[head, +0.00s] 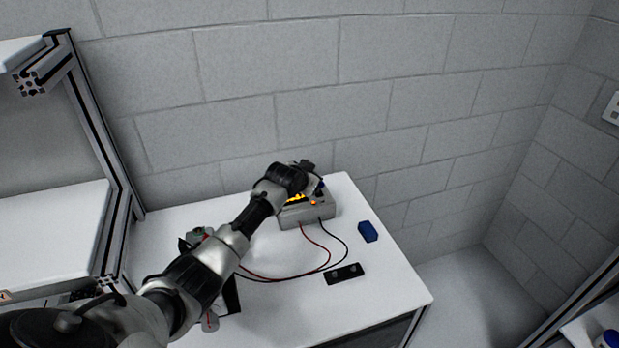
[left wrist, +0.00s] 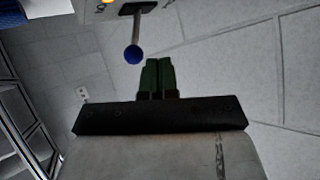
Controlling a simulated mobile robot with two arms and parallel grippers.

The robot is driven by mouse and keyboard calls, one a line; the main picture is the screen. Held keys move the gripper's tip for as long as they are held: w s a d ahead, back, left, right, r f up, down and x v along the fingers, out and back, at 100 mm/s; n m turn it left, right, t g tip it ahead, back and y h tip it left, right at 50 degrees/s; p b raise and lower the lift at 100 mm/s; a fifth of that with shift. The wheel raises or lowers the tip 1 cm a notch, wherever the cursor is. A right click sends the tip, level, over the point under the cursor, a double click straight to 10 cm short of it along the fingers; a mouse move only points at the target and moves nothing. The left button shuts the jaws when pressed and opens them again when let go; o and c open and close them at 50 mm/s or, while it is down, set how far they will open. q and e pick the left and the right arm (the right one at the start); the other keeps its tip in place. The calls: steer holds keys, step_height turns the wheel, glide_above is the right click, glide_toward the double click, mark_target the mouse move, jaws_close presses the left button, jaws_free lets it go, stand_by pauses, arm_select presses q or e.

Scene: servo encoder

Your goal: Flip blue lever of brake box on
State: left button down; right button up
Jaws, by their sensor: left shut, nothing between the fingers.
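The brake box (head: 307,212) is a grey box with glowing orange marks, near the back edge of the white table. Its blue lever (head: 321,185) shows at the box's right side, partly behind my left gripper (head: 306,166). In the left wrist view the lever is a thin metal rod with a round blue knob (left wrist: 134,54), coming from a dark slot plate. My left gripper, with green fingertips (left wrist: 158,75), is shut and empty. Its fingertips are beside the knob, just right of it in that view; I cannot tell whether they touch. My right gripper is not in view.
A blue block (head: 368,232) and a black bar-shaped part (head: 344,274) lie on the white table (head: 385,285). Red and black cables run from the box. Another device (head: 196,236) is partly hidden behind my left arm. A block wall stands close behind.

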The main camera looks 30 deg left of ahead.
arm_select(q)
steer(key=b+v, duration=0.1)
steer(key=v, duration=0.9)
steer(key=shift+s+r+b, duration=0.2)
steer(key=shift+s+b, duration=0.1)
steer(key=shift+s, duration=0.05)
steer(key=shift+d, duration=0.1)
